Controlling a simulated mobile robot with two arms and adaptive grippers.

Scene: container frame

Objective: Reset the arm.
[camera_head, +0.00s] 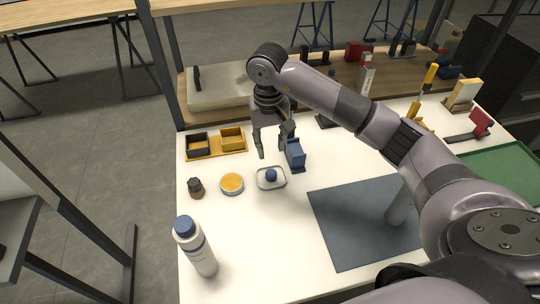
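My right arm reaches in from the right across the table. Its gripper (273,155) hangs fingers-down over the white table (240,265), toward the back left. The two fingers are apart, with no object visible between them. A blue block-like object (296,155) stands just right of the fingers; whether they touch is unclear. A small clear dish with a blue-topped item (271,176) lies in front of the gripper. My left gripper is not in view.
A yellow tray with two small boxes (217,155) sits left of the gripper. A round orange-filled dish (232,184), a small brown jar (195,187) and a blue-capped bottle (196,246) stand at the left. A dark mat (345,235) lies at centre right, partly under my arm.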

